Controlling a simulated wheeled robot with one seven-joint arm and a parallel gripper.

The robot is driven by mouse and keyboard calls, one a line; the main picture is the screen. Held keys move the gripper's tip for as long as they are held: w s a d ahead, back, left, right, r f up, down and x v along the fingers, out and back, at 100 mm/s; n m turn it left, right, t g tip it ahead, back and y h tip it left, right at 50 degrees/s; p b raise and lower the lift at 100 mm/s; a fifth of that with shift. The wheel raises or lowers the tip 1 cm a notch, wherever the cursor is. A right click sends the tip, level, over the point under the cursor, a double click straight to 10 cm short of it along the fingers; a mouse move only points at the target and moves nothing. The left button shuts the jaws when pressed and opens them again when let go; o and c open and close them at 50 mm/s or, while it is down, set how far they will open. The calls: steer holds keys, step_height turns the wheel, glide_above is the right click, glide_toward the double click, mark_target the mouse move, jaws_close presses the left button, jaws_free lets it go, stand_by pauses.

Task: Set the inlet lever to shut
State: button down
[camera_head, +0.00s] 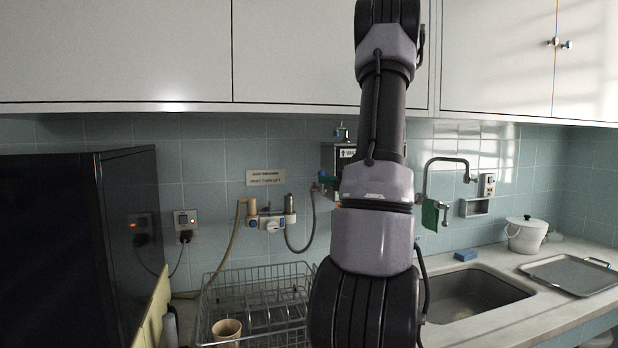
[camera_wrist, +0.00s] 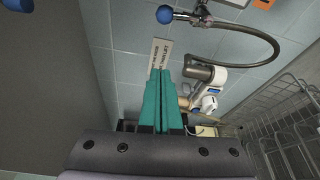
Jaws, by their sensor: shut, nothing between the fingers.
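The inlet lever appears to be the short arm with a blue ball end (camera_wrist: 164,14) on a small valve (camera_wrist: 203,14), at the top of the wrist view. In that view the ball points left, away from the grey hose. In the head view a blue end (camera_head: 323,174) shows beside the wall box, partly behind my arm. My gripper (camera_wrist: 160,72) has teal fingers pressed together and empty. In the wrist view they lie below the blue ball, apart from it in the picture. My arm hides most of the gripper in the head view.
A wall box (camera_head: 332,158) stands behind my arm. A mixer fixture (camera_head: 270,221) with hoses sits below a wall sign (camera_head: 265,177). A wire dish rack (camera_head: 262,290) holds a cup (camera_head: 227,330). A dark cabinet (camera_head: 80,250) blocks the left; the sink (camera_head: 470,294) lies right.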

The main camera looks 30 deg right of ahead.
mark_target(321, 174)
steer(key=w, duration=1)
steer(key=shift+s+d, duration=0.3)
steer(key=shift+d, duration=0.5)
steer(key=shift+s+d, duration=0.25)
steer(key=shift+d, duration=0.5)
steer(key=shift+d, duration=0.1)
steer(key=shift+s+d+r+m+t, duration=0.15)
steer(key=shift+d+m, duration=0.25)
steer(key=shift+s+d+r+m+t, duration=0.1)
steer(key=shift+d+m+t, duration=0.05)
steer(key=shift+d+m, duration=0.25)
steer(key=shift+s+d, duration=0.1)
